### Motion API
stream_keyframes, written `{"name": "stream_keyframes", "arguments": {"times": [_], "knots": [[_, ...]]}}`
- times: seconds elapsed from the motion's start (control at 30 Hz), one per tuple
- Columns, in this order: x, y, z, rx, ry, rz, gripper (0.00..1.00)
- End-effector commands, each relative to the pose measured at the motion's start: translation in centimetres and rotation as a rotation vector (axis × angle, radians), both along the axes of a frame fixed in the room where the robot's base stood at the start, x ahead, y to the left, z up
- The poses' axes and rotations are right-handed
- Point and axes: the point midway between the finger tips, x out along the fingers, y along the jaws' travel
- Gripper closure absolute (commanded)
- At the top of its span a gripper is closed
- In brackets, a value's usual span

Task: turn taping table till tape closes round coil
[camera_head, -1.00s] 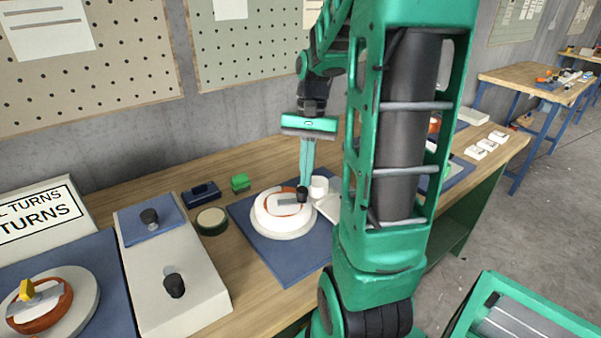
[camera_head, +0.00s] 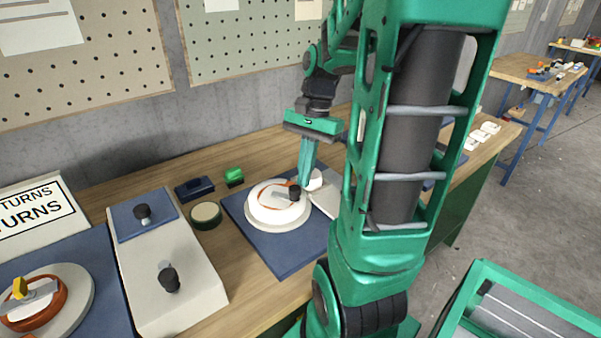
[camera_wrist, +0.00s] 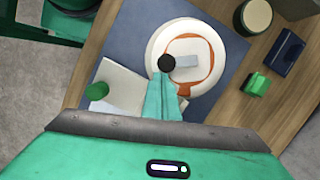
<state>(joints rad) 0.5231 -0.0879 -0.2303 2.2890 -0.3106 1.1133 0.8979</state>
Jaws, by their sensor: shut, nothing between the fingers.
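The white round taping table (camera_head: 262,222) sits on a blue mat. An orange-brown coil (camera_head: 266,187) lies on it, also seen in the wrist view (camera_wrist: 212,55). A pale grey crank arm (camera_wrist: 187,61) reaches across the coil to a black knob (camera_head: 294,193), which also shows in the wrist view (camera_wrist: 166,63). My gripper (camera_head: 303,184) is shut and empty, its fingertips (camera_wrist: 164,78) at the knob's right side in the head view. They look very close to the knob; I cannot tell whether they touch. Whether tape closes round the coil is unclear.
A pale block (camera_wrist: 125,82) with a green-topped cylinder (camera_wrist: 97,91) stands beside the taping table. A round tin (camera_head: 206,215), blue block (camera_head: 195,189) and green block (camera_head: 234,177) lie left and behind. A white box with two black knobs (camera_head: 180,300) stands further left.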

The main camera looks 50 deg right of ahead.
Motion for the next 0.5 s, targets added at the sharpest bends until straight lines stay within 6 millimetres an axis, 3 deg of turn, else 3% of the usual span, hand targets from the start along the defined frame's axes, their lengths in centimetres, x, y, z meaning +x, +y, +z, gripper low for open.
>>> {"name": "stream_keyframes", "arguments": {"times": [0.5], "knots": [[0.12,-0.69,-0.11,0.0,0.001,0.0,1.0]]}}
